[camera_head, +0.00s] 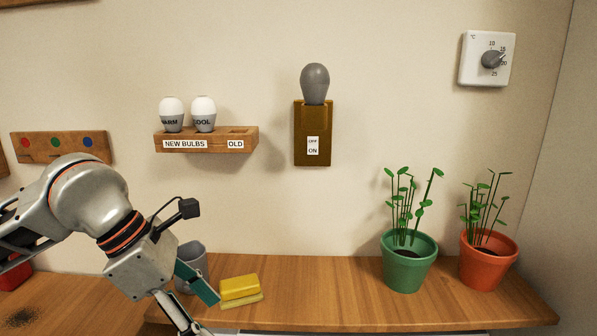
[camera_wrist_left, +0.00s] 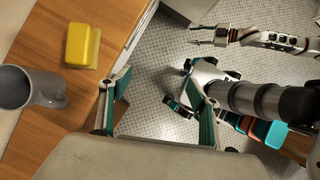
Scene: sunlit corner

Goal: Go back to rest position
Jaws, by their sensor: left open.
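My left gripper (camera_head: 205,312) is low over the wooden counter in the head view, near a grey mug (camera_head: 190,256) and a yellow sponge (camera_head: 240,288). Its lower part is cut off by the frame edge. In the left wrist view my left gripper (camera_wrist_left: 158,72) has its teal fingers wide apart with nothing between them. The sponge (camera_wrist_left: 82,45) and mug (camera_wrist_left: 30,88) lie to the left of it there. My right gripper (camera_wrist_left: 207,35) is small at the top of the left wrist view, over the tiled floor, with its fingers apart and empty.
The counter (camera_head: 330,285) holds a green pot (camera_head: 409,262) and an orange pot (camera_head: 486,262) at right. On the wall are a shelf (camera_head: 205,142) with two white bulbs, a switch plate (camera_head: 313,130) bearing a grey bulb, and a dial (camera_head: 488,59). The counter's middle is clear.

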